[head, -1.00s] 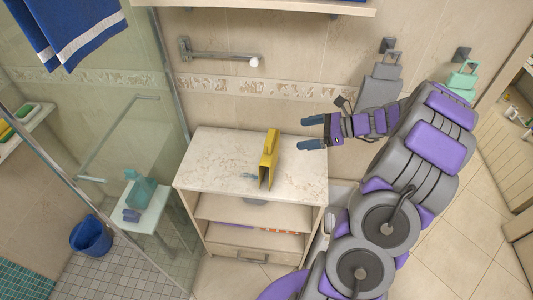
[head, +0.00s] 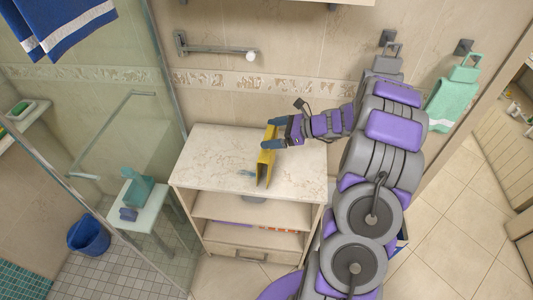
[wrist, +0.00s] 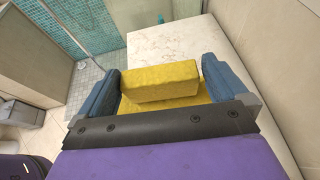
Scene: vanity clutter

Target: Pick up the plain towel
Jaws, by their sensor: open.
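A plain yellow folded towel (head: 265,167) stands on the pale marble top of a low cabinet. In the wrist view the yellow towel (wrist: 160,75) has a plain, textured surface and lies between my two blue fingers. My gripper (head: 273,133) reaches in from the right at the towel's far upper part. The gripper (wrist: 162,80) is open, with one finger on each side of the towel. I cannot tell whether either finger touches it. The gripper's dark front edge hides the towel's near part in the wrist view.
The cabinet top (head: 215,150) is otherwise mostly clear. A wall bar (head: 215,50) is mounted behind it. A blue striped towel (head: 60,28) hangs at upper left and a green towel (head: 450,102) at right. A glass shower panel (head: 110,70) stands on the left.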

